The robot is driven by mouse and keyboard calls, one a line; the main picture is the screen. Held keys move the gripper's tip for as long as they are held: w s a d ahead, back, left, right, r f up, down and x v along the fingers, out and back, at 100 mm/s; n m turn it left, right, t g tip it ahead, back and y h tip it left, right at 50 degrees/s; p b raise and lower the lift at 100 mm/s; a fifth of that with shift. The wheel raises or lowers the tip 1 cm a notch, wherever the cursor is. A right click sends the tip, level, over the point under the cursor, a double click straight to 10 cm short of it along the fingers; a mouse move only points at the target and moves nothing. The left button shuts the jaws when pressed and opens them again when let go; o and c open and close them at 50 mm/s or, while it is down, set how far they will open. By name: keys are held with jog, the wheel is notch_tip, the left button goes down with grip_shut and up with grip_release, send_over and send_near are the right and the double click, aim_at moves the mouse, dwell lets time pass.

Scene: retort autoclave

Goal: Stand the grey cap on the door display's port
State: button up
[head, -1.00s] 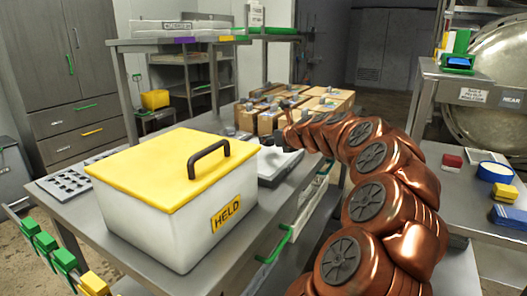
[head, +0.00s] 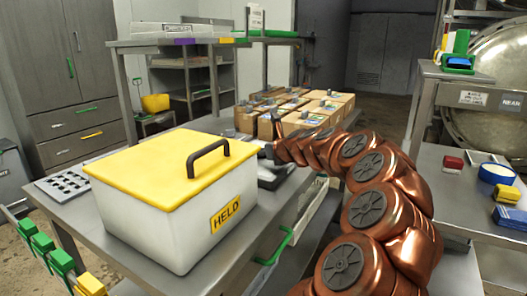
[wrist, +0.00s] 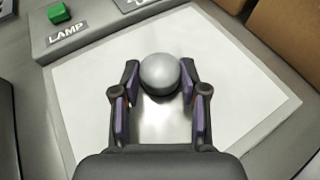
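In the wrist view the grey cap (wrist: 159,72) shows as a smooth rounded grey top between my gripper's fingertips (wrist: 160,80). One dark finger with a purple pad is on each side, very close to the cap. I cannot tell whether the pads press on it. Below lies a pale panel (wrist: 75,105) in a grey frame, with a LAMP label and a green button (wrist: 58,12). In the head view my gripper (head: 268,153) is low over this panel, partly behind the yellow-lidded box, and the cap cannot be made out. I cannot identify the door display's port.
A white HELD box (head: 150,215) with a yellow lid stands at the near left of the table. Several brown cartons (head: 300,120) stand behind the panel. At right, a side table (head: 450,205) holds a blue ring and small blocks, near a large round metal door (head: 500,75).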

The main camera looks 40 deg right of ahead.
jog(key=o, duration=0.4)
jog(key=shift+o, duration=0.2)
